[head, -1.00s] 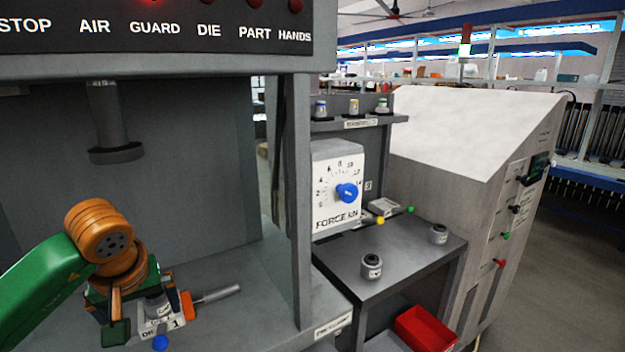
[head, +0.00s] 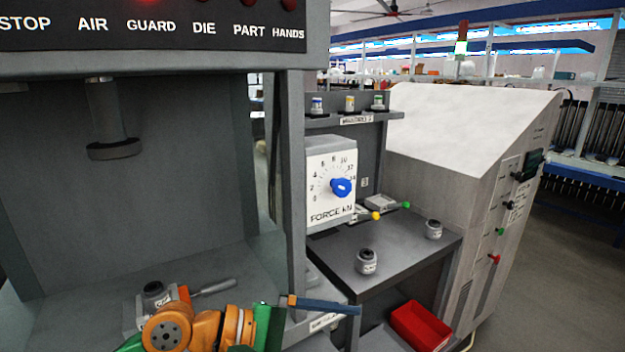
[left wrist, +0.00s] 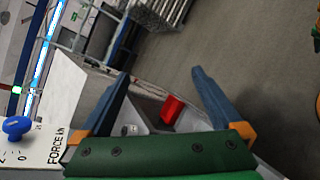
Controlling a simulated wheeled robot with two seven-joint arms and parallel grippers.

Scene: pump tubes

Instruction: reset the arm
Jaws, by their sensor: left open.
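My left arm comes in along the bottom of the head view, in front of the press. My left gripper (head: 352,308) points right at the press bed's front right corner, with one blue finger clearly showing. In the left wrist view the left gripper (left wrist: 160,74) has its two blue fingers spread wide with nothing between them. My right gripper is in neither view.
The die block (head: 140,312) with its grey handle sits on the press bed, partly behind my arm. Right of the press are the force dial (head: 331,180), a side table (head: 400,255) with grey cylindrical parts, and a red bin (head: 420,327).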

